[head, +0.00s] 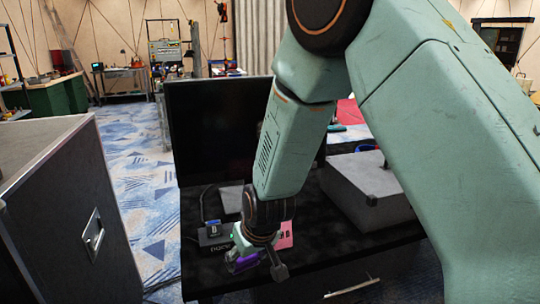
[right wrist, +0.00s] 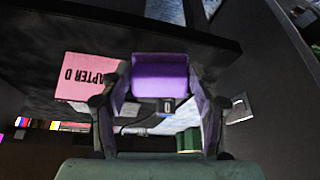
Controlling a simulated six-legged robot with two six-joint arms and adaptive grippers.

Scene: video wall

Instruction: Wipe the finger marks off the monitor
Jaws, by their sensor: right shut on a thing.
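The monitor (head: 215,125) is a large dark screen standing at the back of the black desk in the head view, its right part hidden behind my right arm. I cannot make out finger marks on it. My right gripper (head: 258,262) is low in front of the monitor, over the desk's front area. It is shut on a purple pad (head: 241,264), which also shows between the fingers in the right wrist view (right wrist: 160,75). The gripper is apart from the screen. My left gripper is not in view.
A pink card (head: 286,234) and a small dark device (head: 213,229) are near the gripper. A grey case (head: 368,190) stands on the desk (head: 330,262) to the right. A large dark flight case (head: 60,215) stands at left, with patterned carpet (head: 140,180) between.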

